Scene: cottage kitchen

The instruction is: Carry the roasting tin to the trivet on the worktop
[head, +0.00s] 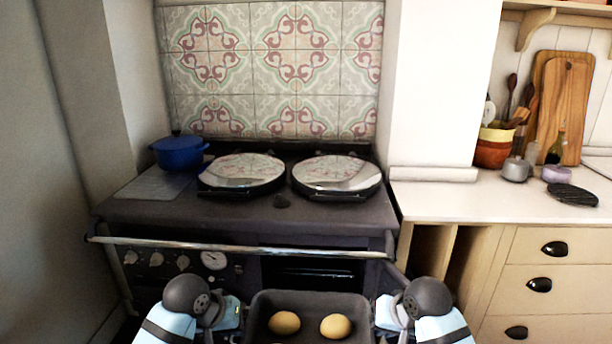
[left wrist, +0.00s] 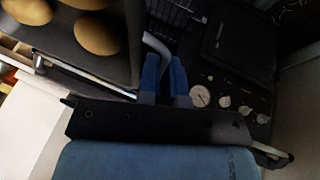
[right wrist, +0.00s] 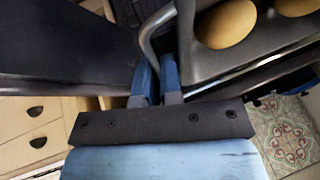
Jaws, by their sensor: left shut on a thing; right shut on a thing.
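The dark roasting tin (head: 310,301) is at the bottom middle of the head view, in front of the range cooker, with round golden-brown food pieces in it. My left gripper (head: 240,316) is shut on the handle at the tin's left end; the handle loop shows in the left wrist view (left wrist: 157,46). My right gripper (head: 384,314) is shut on the right-end handle, which shows in the right wrist view (right wrist: 150,47). The tin looks about level; its near part is cut off. The trivet (head: 573,195) is a dark, flat oval on the pale worktop (head: 450,199) at right.
The range cooker (head: 240,212) has an open, dark oven compartment (head: 313,272) behind the tin and a front rail (head: 240,247). A blue pot (head: 179,153) stands on its left. A grey pot (head: 515,170), a lilac dish (head: 556,174) and a bottle (head: 555,147) stand behind the trivet. Worktop left of it is clear.

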